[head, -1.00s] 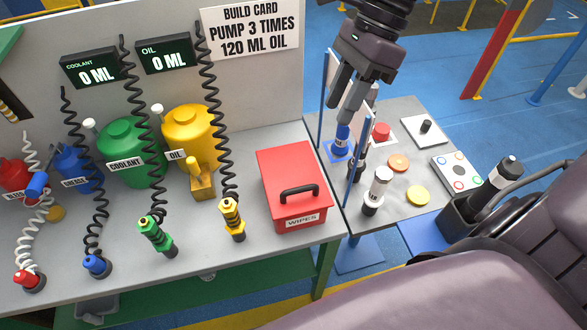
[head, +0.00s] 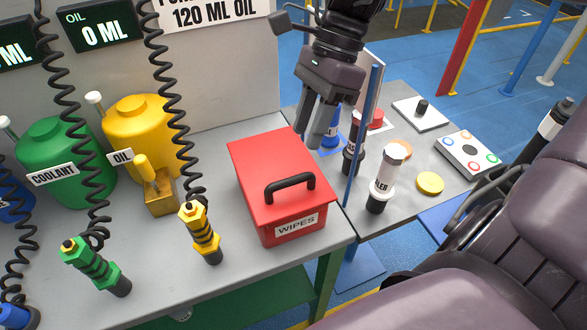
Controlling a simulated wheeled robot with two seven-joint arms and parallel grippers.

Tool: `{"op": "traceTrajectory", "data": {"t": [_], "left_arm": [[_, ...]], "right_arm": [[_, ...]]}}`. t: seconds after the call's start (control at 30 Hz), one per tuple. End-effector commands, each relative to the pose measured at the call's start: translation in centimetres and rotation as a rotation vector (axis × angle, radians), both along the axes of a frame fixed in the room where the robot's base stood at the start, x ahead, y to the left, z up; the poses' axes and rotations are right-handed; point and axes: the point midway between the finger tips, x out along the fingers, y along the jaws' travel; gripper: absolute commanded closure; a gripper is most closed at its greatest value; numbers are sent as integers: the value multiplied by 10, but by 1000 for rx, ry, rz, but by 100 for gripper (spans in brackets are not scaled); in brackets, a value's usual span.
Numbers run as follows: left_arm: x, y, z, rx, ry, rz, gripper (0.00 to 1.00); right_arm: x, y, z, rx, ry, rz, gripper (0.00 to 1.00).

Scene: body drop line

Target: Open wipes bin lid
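The red wipes bin (head: 280,185) stands on the grey bench near its right front corner, with a white WIPES label on its front. Its red lid is down, and a black bar handle (head: 290,187) stands on the lid near the front. My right gripper (head: 310,138) hangs over the bench from the top, just behind and to the right of the bin's back right corner. Its two fingers point down with a small gap between them, and nothing shows between them. It appears clear of the handle. My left gripper is not in view.
A blue post (head: 363,140) stands right of the bin. Dark and white bottles (head: 382,182), a yellow disc (head: 430,183) and a button box (head: 468,153) are on the side table. Yellow (head: 203,235) and green nozzles (head: 95,268) stand left of the bin.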

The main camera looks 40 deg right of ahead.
Motion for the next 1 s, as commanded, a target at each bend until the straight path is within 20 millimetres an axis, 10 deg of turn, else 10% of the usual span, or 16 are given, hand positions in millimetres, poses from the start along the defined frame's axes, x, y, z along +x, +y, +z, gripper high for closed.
{"op": "traceTrajectory", "data": {"t": [0.53,1.0], "left_arm": [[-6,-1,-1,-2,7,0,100],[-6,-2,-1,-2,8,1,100]], "right_arm": [[-6,29,-65,0,5,1,64],[-7,32,-74,1,0,0,72]]}}
